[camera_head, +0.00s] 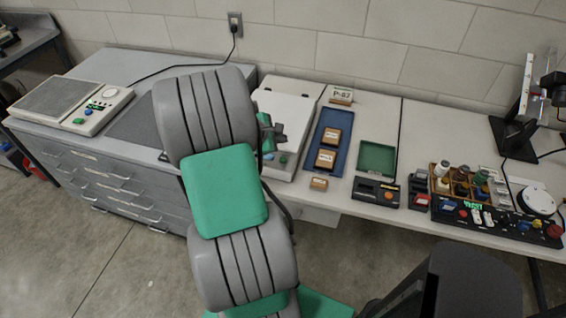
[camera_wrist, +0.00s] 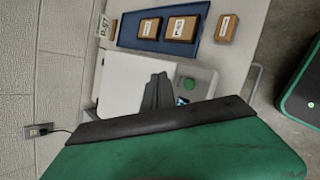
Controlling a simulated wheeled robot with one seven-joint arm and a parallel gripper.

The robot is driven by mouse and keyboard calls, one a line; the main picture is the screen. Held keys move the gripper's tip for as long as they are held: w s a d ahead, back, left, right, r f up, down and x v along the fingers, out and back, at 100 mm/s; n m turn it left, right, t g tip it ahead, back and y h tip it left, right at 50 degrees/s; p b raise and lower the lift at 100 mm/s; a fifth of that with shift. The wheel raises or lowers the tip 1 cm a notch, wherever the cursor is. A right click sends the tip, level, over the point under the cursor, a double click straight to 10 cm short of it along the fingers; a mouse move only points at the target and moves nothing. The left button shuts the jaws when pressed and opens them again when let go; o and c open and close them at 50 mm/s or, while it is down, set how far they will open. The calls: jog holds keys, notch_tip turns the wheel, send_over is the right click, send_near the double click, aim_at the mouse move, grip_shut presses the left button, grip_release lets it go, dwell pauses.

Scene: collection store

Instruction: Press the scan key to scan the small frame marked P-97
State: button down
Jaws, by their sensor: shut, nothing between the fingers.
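The white scanner (camera_head: 286,105) stands on the bench just right of my arm, its flat lid down. Its front edge carries a round green key (camera_head: 283,158), which also shows in the wrist view (camera_wrist: 189,84), and a blue key (camera_wrist: 182,100) partly hidden by my gripper. I cannot see whether anything lies under the lid. My gripper (camera_head: 279,133) is shut and empty above the scanner; its fingers (camera_wrist: 160,78) are just left of the green key in the wrist view. A sign reading P-97 (camera_wrist: 103,27) stands behind the blue tray. Small wooden frames (camera_head: 325,158) bear labels too small to read.
The blue tray (camera_head: 318,166) holds two frames; a third (camera_head: 319,184) lies in front of it. A green tray (camera_head: 377,158), a black device (camera_head: 376,192) and a crowded organizer (camera_head: 468,183) stand further right. A grey console (camera_head: 75,103) sits on the left cabinet.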

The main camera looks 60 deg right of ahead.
jog(key=b, duration=0.3)
send_over(281, 161)
notch_tip(281, 161, down, 5)
jog(key=shift+r, duration=0.1)
jog(key=shift+f+b, duration=0.45)
jog(key=shift+f, duration=0.35)
jog(key=shift+f, duration=0.1)
dwell(0.9)
jog(key=shift+f, duration=0.35)
